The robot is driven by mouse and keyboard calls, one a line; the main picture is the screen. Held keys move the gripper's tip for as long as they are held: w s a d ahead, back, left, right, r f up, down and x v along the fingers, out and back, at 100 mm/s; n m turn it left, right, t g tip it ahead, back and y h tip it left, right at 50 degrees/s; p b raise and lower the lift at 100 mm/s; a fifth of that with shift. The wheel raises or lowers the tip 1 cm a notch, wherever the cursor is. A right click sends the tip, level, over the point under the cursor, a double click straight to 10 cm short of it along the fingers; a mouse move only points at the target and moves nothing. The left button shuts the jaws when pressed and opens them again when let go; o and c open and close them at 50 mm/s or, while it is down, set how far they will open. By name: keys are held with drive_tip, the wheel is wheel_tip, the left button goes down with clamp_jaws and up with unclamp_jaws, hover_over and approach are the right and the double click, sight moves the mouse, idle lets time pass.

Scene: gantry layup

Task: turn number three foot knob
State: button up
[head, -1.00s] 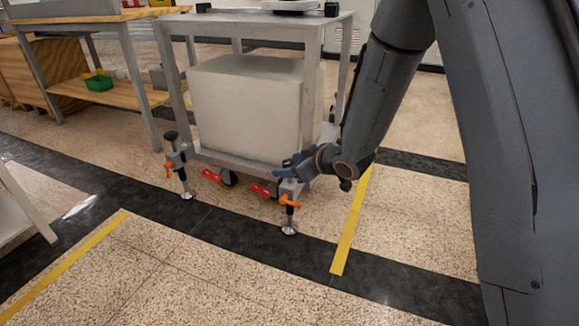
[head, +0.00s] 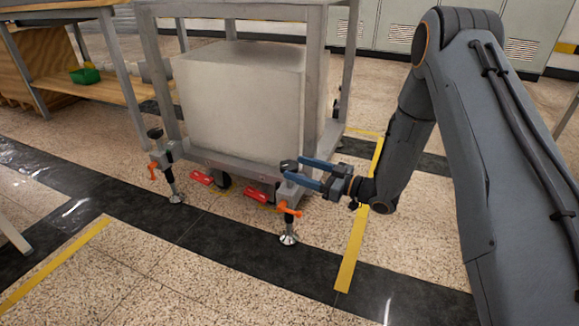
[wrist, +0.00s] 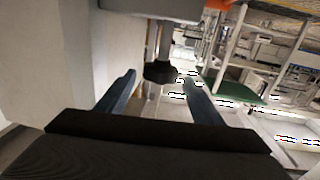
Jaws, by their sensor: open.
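A metal cart stands on levelling feet. Its near right foot (head: 289,237) has an orange lever (head: 289,209) and a dark knob (head: 289,165) on top. My gripper (head: 300,169) reaches in from the right at the height of this knob, its blue fingers spread apart. In the wrist view the dark knob (wrist: 160,72) shows in the gap between the fingertips (wrist: 160,78), with space on both sides. I see no contact. The other foot in view, at the left (head: 174,188), has its own dark knob (head: 154,133). No foot number is readable.
A large pale block (head: 240,100) sits on the cart's lower shelf. Red caster pedals (head: 258,194) stick out between the feet. A wooden bench with a green bin (head: 85,75) stands at the left. The floor in front is clear.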

sight(288, 164)
drive_tip(key=shift+b+x, duration=0.75)
drive_tip(key=shift+x, duration=1.5)
drive_tip(key=shift+c, duration=0.2)
drive_tip(key=shift+s, duration=0.1)
drive_tip(key=c, duration=1)
